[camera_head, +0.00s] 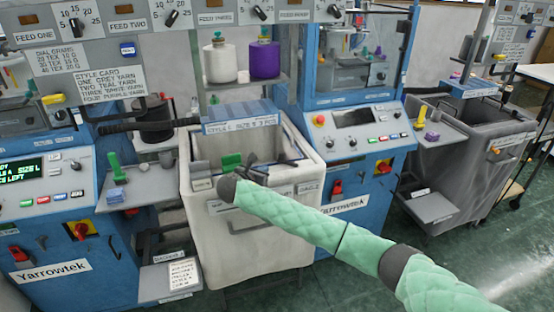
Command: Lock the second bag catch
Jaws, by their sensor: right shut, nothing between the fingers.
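The white fabric bag (265,235) hangs open-topped in a grey frame between two blue machines in the middle of the head view. A small green piece (231,160), perhaps a catch lever, stands at the bag's mouth, left of its middle. My right arm reaches in from the lower right across the bag's front. My right gripper (231,174) is at the near rim, by the green piece, shut and empty; its fingers are mostly hidden behind my dark wrist. I cannot tell whether it touches the green piece or how the catches stand. My left gripper is not in view.
A blue-topped sign (240,118) stands behind the bag, below white (220,62) and purple (264,60) yarn cones. A grey side tray with a green lever (114,166) juts out at left. Another grey bag (460,160) stands at right. Green floor is open at lower right.

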